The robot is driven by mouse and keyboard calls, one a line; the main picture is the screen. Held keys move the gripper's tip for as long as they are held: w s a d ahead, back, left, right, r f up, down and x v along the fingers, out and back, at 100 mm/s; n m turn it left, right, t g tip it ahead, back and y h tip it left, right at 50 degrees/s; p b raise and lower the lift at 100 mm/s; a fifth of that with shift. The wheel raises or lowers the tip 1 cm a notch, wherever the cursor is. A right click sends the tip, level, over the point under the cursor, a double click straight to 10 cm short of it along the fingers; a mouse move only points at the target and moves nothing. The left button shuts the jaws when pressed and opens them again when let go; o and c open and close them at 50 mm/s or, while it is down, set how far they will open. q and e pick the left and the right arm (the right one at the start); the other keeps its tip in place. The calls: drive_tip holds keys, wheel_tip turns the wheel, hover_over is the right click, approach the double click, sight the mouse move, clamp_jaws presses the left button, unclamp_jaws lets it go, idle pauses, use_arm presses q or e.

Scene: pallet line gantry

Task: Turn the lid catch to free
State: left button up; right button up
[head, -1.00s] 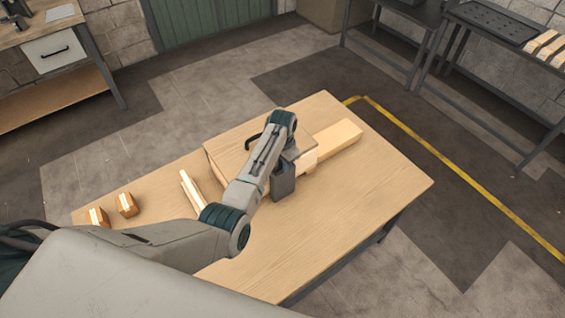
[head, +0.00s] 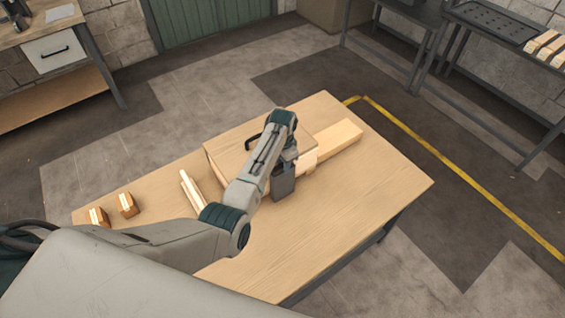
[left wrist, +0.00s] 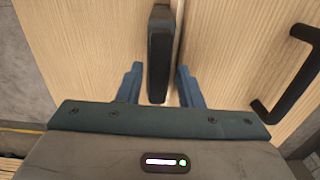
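A wooden box (head: 222,148) with a black lid handle (head: 252,142) stands on the table. In the left wrist view the handle (left wrist: 292,85) is at the right. The lid catch (left wrist: 159,48) is a dark upright bar beside the seam between two wooden panels, its length roughly along the seam. My left gripper (left wrist: 160,76) is open, with one blue finger on each side of the catch and a narrow gap showing on both sides. In the head view my left gripper (head: 284,183) is at the box's near side and hides the catch. My right gripper is out of view.
On the wooden table (head: 340,220), a long block (head: 340,137) lies right of the box, thin strips (head: 190,188) lie left of it, and two small blocks (head: 127,205) (head: 98,217) sit at the left end. The table's right front is clear.

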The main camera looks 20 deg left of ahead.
use_arm(q)
drive_tip(key=shift+o, duration=0.4)
wheel_tip(320, 180, up, 11)
drive_tip(key=b, duration=0.3)
drive_tip(key=shift+f, duration=0.15)
drive_tip(key=shift+s, duration=0.1)
